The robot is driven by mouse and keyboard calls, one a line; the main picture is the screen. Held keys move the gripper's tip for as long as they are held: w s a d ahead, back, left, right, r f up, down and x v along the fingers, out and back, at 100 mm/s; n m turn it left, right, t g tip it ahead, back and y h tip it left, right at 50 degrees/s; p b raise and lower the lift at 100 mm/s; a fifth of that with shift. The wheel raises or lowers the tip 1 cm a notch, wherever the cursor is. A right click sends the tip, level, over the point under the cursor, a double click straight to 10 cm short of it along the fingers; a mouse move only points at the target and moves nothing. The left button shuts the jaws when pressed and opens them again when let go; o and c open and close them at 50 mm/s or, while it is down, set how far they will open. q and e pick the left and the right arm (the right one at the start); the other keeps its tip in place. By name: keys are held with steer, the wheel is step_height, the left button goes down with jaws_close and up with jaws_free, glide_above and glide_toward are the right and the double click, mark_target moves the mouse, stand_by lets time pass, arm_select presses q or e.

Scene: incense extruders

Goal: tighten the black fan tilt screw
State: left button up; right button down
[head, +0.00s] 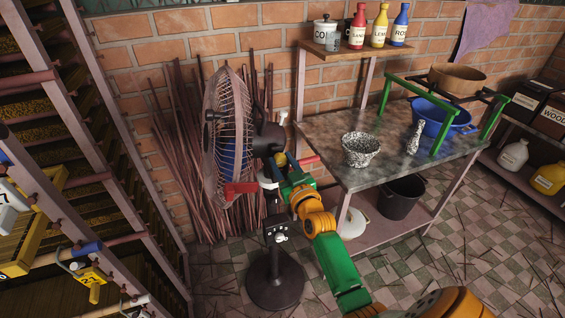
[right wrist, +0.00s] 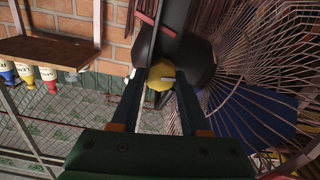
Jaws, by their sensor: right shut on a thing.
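The black standing fan (head: 268,141) stands in the middle of the head view, with its wire cage facing left and its round base on the tiled floor. My right gripper (head: 281,164) reaches the fan's neck from the lower right. In the right wrist view its two fingers are on either side of the knob and shut on it. The fingertips are small and partly hidden in the head view. My left gripper is not in view.
A stone-topped table (head: 395,135) with a speckled pot (head: 360,149) and blue basin (head: 440,117) stands right of the fan. Thin sticks (head: 180,150) lean on the brick wall behind it. A slatted rack (head: 85,130) fills the left. Sticks litter the floor.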

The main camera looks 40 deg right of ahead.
steer(key=shift+m, duration=0.3)
steer(key=m+p, duration=0.1)
steer(key=m, duration=0.3)
steer(key=shift+d, duration=0.1)
steer(key=m, duration=0.4)
steer(key=shift+f+m, duration=0.1)
steer(key=shift+m, duration=0.2)
steer(key=m, duration=0.4)
steer(key=shift+d+f, duration=0.1)
steer(key=shift+m, duration=2.7)
steer(key=c, duration=0.8)
jaws_free()
steer(key=o, duration=0.4)
